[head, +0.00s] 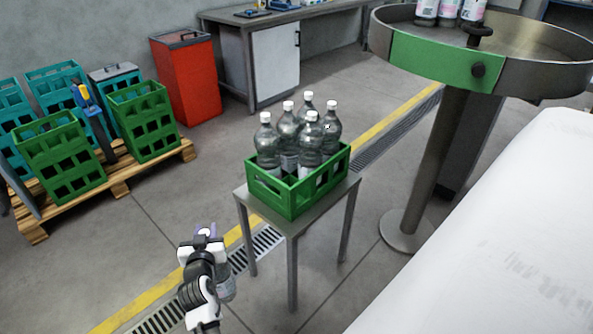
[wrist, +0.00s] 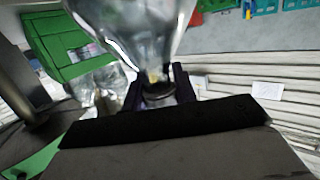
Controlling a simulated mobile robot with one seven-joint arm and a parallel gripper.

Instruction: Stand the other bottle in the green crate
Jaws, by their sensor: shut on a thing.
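My gripper (head: 205,235) is in the lower left of the head view, in front of and left of the small metal table, apart from the crate. It is shut on a clear bottle (head: 226,286), partly hidden by my arm. In the wrist view the bottle (wrist: 135,28) has its narrow neck end between the jaws (wrist: 160,88) and its body widening away from them. The green crate (head: 290,200) stands on the metal table and holds several upright clear bottles with white caps (head: 311,140). The crate's far inside is hidden by these bottles.
A round metal turntable (head: 545,45) with a green front panel and several labelled bottles (head: 449,10) stands at upper right. A white surface (head: 500,230) fills the lower right. Green crates (head: 144,120) on a pallet and a red bin (head: 187,80) stand at left. Floor around the table (head: 318,213) is clear.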

